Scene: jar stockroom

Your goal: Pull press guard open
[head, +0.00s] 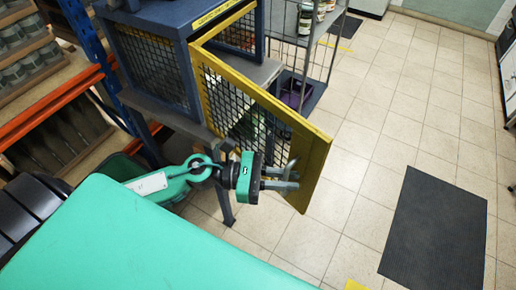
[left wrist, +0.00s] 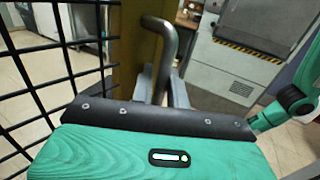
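The press guard (head: 316,150) is a yellow-framed door with black mesh. It stands swung out from the blue press (head: 150,60), hinged near the press front, and the opening behind it shows. My left gripper (head: 286,178) is at the door's free edge. In the left wrist view, the grey bent handle (left wrist: 168,45) runs down between my two fingers (left wrist: 161,88), which lie close on both sides of it. The mesh and yellow frame show to its left. The exact finger contact is partly hidden by the gripper body. My right gripper is in neither view.
A wire rack (head: 308,50) with jars and a purple bin stands behind the door. An orange and blue shelf (head: 60,95) is at the left. A dark mat (head: 437,230) lies on the tiled floor at right. The floor between door and mat is clear.

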